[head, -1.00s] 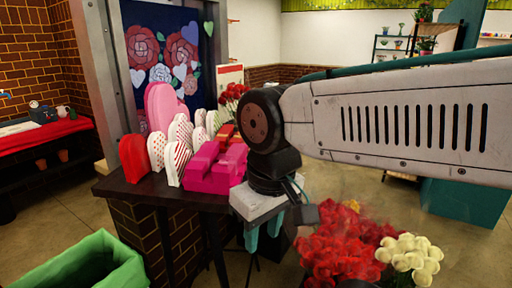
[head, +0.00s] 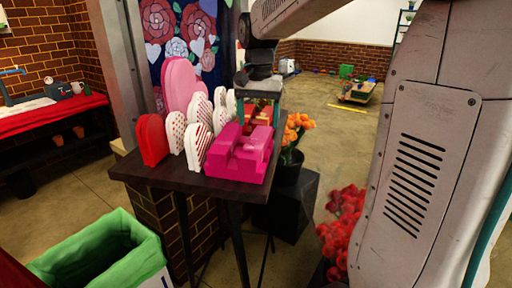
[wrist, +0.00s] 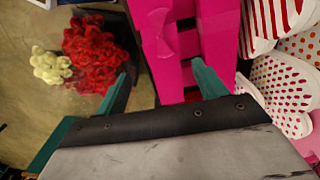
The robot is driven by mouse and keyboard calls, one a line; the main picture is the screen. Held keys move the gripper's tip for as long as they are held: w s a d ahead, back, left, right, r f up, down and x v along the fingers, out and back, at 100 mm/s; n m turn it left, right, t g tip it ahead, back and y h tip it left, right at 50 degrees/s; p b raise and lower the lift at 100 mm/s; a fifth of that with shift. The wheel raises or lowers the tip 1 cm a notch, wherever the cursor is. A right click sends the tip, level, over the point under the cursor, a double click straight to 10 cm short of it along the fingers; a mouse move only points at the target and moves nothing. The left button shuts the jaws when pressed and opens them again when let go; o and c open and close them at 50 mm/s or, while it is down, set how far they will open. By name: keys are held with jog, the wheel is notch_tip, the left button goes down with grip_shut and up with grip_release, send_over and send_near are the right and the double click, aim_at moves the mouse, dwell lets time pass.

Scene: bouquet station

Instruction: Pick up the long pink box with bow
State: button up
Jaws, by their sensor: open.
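The long pink box with bow (head: 241,154) lies on the dark table, near its right side. In the wrist view, bright pink box surfaces (wrist: 164,58) show close to the fingers. My gripper (head: 259,108) is open, with teal fingers pointing down, at the far side of the pink box in the head view. In the wrist view, the gripper (wrist: 161,75) has its left fingertip left of the pink and its right fingertip over the pink. I cannot tell whether they touch it.
Heart-shaped boxes in red, white and pink (head: 182,134) stand left of the pink box on the table (head: 165,180). Orange flowers (head: 296,127) stand right of it, with red flowers (head: 341,222) nearer. A green bin (head: 100,252) stands at front left.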

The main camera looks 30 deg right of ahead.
aim_at(257, 140)
jog(key=shift+w+d+f, duration=0.2)
jog(key=shift+w+f, duration=0.05)
jog(key=shift+w, duration=0.1)
jog(key=shift+f, duration=0.4)
notch_tip(257, 140, down, 7)
jog(key=shift+w+a+r, duration=0.1)
jog(key=c, duration=1.1)
